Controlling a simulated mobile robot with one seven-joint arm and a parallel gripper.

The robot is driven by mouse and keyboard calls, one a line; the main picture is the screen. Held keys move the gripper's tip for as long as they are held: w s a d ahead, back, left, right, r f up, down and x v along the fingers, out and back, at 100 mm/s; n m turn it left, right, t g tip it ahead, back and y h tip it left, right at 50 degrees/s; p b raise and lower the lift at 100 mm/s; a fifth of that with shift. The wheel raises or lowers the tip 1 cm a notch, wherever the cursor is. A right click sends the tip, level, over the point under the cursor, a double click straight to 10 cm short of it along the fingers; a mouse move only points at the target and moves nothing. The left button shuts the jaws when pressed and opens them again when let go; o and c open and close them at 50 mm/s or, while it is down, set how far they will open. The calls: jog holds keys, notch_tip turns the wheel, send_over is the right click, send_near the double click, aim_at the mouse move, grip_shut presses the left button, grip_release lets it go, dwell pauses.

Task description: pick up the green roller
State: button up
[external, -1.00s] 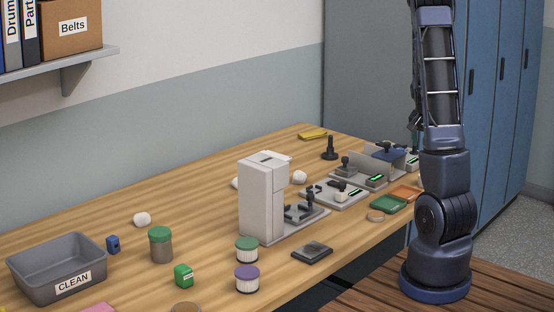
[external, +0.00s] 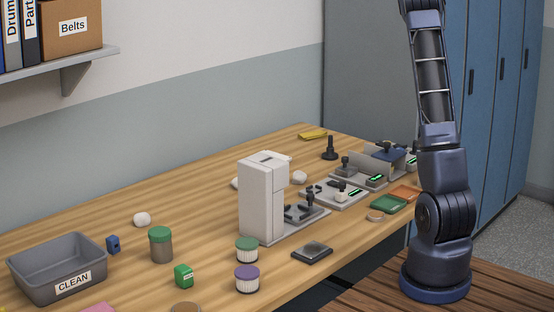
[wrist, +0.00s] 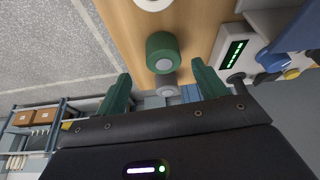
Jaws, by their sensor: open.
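The green roller (wrist: 160,46) is a short green cylinder with a pale grey round hub on its end. It shows at top centre in the wrist view, over the wooden surface. A grey cylinder (wrist: 167,84) shows just below it in the picture. My gripper (wrist: 161,70) is open, with its green fingers on either side of the roller's line; the fingers look empty and I see no contact with the roller. I cannot make out the roller in the external view, where my gripper is also out of sight.
In the wrist view, a device with a lit green display (wrist: 234,54) and a blue part (wrist: 292,32) stand right of the roller; a white round thing (wrist: 152,4) is above it. In the external view, the bench holds a white machine (external: 262,200), jars and a grey CLEAN bin (external: 30,285).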

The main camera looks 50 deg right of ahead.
jog(key=shift+w+x, duration=0.15)
jog(key=shift+x, duration=1.15)
jog(key=shift+w+x, duration=0.1)
jog(key=shift+x, duration=1.2)
jog(key=c, duration=1.1)
